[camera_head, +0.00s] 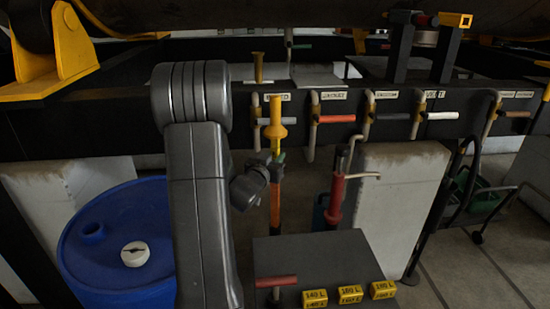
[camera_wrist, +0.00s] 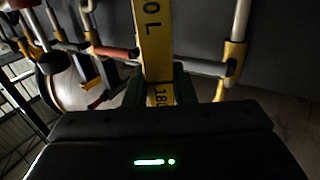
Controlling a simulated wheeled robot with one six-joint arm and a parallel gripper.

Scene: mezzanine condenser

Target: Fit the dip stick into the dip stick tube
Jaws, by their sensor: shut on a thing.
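My gripper (camera_head: 276,165) is shut on the dip stick. In the wrist view the dip stick (camera_wrist: 153,45) is a flat yellow strip with black litre marks, held between dark green fingers (camera_wrist: 158,90). In the head view a long yellow-orange stick (camera_head: 275,205) runs roughly upright at my gripper, with a flared yellow piece (camera_head: 276,131) above it. Whether that piece is part of the dip stick is unclear. I cannot tell for certain which thing is the dip stick tube. A yellow T-shaped fitting (camera_head: 258,68) stands farther back. The dip stick's lower end is hard to make out.
A dark beam carries several levers, among them a red one (camera_head: 336,118) and a white one (camera_head: 441,115). A blue drum (camera_head: 120,245) stands at left. A dark box (camera_head: 330,252) with yellow litre tags (camera_head: 350,294) is in front. A red hand pump (camera_head: 336,195) stands close by.

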